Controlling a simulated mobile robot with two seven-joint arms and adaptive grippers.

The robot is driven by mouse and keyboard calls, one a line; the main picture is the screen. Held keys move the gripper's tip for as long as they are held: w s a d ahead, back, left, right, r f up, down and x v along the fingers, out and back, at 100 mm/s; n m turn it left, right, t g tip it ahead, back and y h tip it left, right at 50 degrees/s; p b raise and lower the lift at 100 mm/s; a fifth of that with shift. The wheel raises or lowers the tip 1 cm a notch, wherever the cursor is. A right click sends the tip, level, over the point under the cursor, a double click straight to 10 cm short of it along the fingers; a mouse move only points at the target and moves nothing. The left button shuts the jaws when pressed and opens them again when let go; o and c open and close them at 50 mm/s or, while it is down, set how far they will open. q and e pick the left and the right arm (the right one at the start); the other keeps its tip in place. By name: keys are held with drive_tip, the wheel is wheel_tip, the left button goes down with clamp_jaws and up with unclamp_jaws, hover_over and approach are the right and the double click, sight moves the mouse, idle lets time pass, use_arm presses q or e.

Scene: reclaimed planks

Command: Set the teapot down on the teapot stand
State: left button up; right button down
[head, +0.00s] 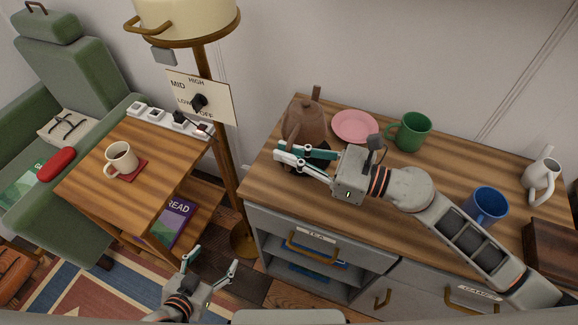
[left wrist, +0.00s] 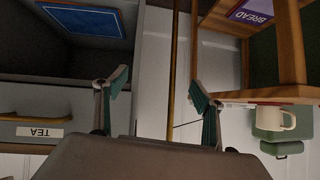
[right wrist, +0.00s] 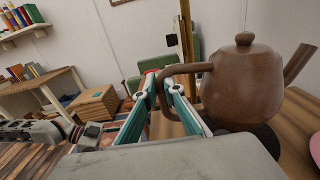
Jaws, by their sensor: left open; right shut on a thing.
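The brown teapot (head: 303,122) is over the left end of the wooden cabinet top, upright; it also shows in the right wrist view (right wrist: 242,88). My right gripper (head: 279,150) is shut on the teapot's handle (right wrist: 178,69). The dark round teapot stand (head: 318,157) shows partly below the teapot, and in the right wrist view its edge (right wrist: 267,142) shows under the teapot's base. I cannot tell whether the base touches it. My left gripper (head: 215,259) is open and empty, low in front of the cabinet.
A pink plate (head: 355,126), green mug (head: 411,131), blue mug (head: 487,204) and white pitcher (head: 541,178) stand on the cabinet top (head: 400,226). A floor lamp (head: 222,130) with a dial sign is left of it. A side table holds a cream mug (head: 121,158).

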sight(289, 171)
wheel_tip(289, 171, down, 3)
drive_tip(key=shift+f+b, duration=0.15)
drive_tip(key=shift+b, duration=0.55)
drive_tip(key=shift+f, duration=0.25)
use_arm(q)
drive_tip(key=shift+w+a+f, duration=0.2)
drive_tip(key=shift+f, duration=0.15)
use_arm(e)
drive_tip(key=c, duration=2.2)
unclamp_jaws()
drive_tip(key=shift+f, duration=0.1)
drive_tip(key=shift+o, duration=0.2)
